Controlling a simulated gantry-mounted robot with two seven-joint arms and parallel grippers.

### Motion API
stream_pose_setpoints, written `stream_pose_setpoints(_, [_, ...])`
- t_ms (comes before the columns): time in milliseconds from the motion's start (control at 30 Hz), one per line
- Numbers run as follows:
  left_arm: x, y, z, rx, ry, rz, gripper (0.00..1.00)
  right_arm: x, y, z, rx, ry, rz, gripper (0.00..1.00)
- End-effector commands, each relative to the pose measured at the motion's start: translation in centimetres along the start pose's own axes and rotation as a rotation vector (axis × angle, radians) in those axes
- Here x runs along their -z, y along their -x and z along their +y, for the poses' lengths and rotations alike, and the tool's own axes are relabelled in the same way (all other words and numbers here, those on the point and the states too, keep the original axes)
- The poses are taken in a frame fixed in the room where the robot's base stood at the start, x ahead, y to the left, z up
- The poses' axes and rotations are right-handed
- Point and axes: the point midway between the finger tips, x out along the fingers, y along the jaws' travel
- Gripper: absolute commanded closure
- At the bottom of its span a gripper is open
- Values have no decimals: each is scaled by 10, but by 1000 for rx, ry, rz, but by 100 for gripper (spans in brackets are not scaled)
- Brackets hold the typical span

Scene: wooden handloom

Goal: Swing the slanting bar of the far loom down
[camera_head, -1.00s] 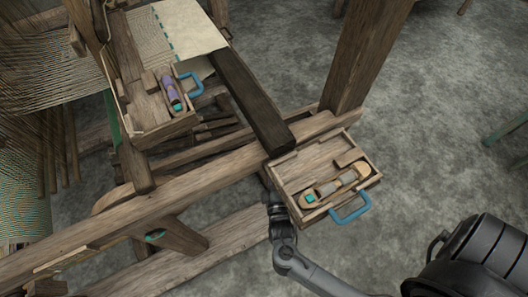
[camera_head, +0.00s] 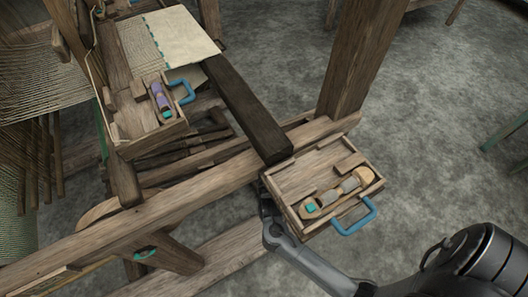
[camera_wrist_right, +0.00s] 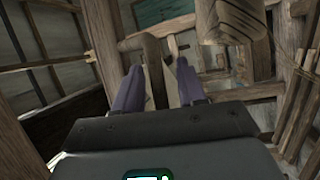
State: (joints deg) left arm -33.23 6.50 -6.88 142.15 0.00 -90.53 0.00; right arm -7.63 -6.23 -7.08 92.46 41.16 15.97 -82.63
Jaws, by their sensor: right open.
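In the head view a dark slanting bar (camera_head: 245,108) runs from the cloth down to the long wooden beam (camera_head: 190,185). I cannot tell whether it is the task's bar. My right arm comes in from the lower right and passes under the wooden tray (camera_head: 288,188), which hides its gripper. In the right wrist view my right gripper (camera_wrist_right: 158,66) is open, its two dark purple fingers apart. A brown wooden bar (camera_wrist_right: 153,70) shows between and beyond them; I cannot tell whether they touch it. My left gripper is not in view.
The tray holds a shuttle (camera_head: 335,195) and has a blue handle (camera_head: 355,217). A second box (camera_head: 152,138) with a purple shuttle stands at upper left. A thick post (camera_head: 355,55) rises behind the beam. Grey floor (camera_head: 430,110) is clear at right.

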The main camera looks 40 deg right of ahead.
Motion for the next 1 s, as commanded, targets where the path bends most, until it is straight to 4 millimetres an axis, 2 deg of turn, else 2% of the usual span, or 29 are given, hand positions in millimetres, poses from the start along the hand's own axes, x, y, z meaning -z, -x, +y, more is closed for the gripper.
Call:
stream_pose_setpoints(367, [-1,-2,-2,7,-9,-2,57,0,-6,0,-1,1,0,60])
stream_pose_setpoints(400, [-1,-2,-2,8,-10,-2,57,0,-6,0,-1,1,0,61])
stream_pose_setpoints(667, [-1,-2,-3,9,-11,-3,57,0,-6,0,-1,0,0,100])
stream_pose_setpoints(1000, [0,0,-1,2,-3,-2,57,-5,-6,0,-3,8,-6,100])
